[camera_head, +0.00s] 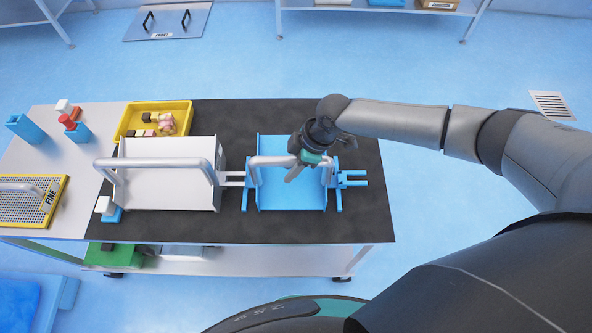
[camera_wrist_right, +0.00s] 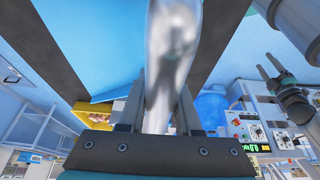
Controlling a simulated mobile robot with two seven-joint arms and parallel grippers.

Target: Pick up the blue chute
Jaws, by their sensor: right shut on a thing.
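The blue chute (camera_head: 283,188) sits on the dark mat, a wide blue tray shape with a grey tubular handle (camera_head: 262,161) arched across it. My right gripper (camera_head: 297,170) reaches in from the right and is shut on this handle. In the right wrist view the shiny handle (camera_wrist_right: 172,60) stands between the fingers of my right gripper (camera_wrist_right: 158,100). Part of the chute behind the gripper is hidden. My left gripper is out of the head view; it shows at the right of the right wrist view (camera_wrist_right: 270,68) with its fingers apart and empty.
A white chute (camera_head: 165,190) with a similar handle stands just left of the blue one. A yellow tray (camera_head: 187,117) with snacks lies behind it. A yellow-framed mesh screen marked FINE (camera_head: 50,204) is at far left. The mat's right end (camera_head: 365,215) is bare.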

